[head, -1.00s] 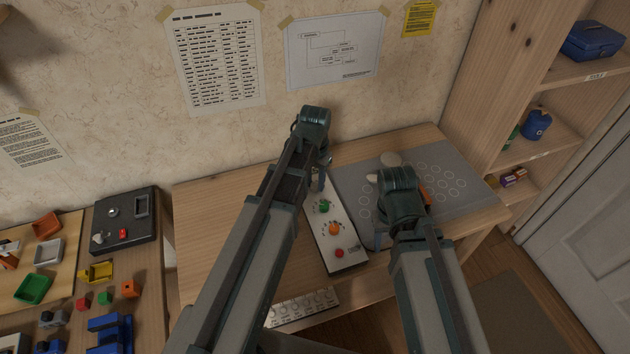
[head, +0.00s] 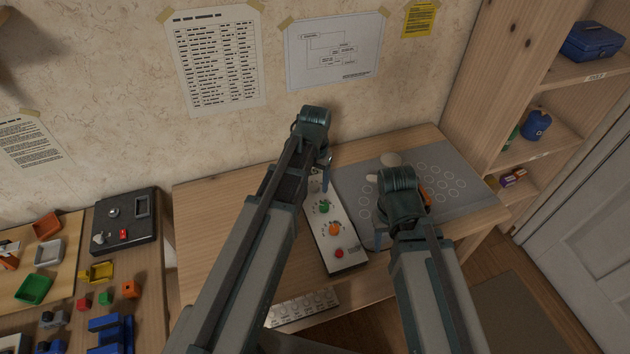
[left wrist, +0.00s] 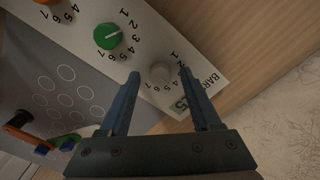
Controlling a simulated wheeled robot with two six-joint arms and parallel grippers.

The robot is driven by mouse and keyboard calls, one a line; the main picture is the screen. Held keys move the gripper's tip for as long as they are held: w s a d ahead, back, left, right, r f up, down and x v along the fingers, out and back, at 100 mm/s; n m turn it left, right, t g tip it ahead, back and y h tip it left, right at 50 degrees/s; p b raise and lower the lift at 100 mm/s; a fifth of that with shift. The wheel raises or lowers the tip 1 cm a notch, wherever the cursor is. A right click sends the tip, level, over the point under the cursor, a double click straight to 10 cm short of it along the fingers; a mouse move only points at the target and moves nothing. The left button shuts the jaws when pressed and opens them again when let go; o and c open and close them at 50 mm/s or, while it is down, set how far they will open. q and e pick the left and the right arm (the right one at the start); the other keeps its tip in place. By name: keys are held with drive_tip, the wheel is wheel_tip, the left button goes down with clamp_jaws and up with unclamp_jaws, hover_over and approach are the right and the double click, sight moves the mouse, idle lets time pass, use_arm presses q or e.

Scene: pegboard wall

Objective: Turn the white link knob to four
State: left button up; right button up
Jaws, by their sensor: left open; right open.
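The white knob (left wrist: 160,72) is at the end of a white panel (head: 340,245), with printed numbers around it. In the left wrist view it lies between the tips of my left gripper (left wrist: 160,84). The fingers are open, one on each side, with a gap to the knob. I cannot tell which number the knob points to. In the head view my left gripper (head: 326,172) is over the panel's far end, partly hidden by its arm. My right gripper (head: 380,236) is low beside the panel, mostly hidden behind its wrist.
A grey mat (head: 455,190) with circles lies to the right. The wall rises close behind. Bare wood (head: 225,220) lies left of the panel.

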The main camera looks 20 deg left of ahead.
sight(315, 185)
use_arm(q)
wheel_tip(315, 185, up, 14)
drive_tip(key=p, duration=1.3)
drive_tip(key=shift+f, duration=0.2)
use_arm(e)
wheel_tip(315, 185, up, 14)
drive_tip(key=shift+f, duration=0.25)
use_arm(q)
drive_tip(key=s+d, duration=0.5)
drive_tip(key=s, duration=0.2)
drive_tip(key=s+d+m+y, duration=0.1)
drive_tip(key=s+d, duration=0.4)
drive_tip(key=s, duration=0.2)
drive_tip(key=shift+s+m, duration=0.3)
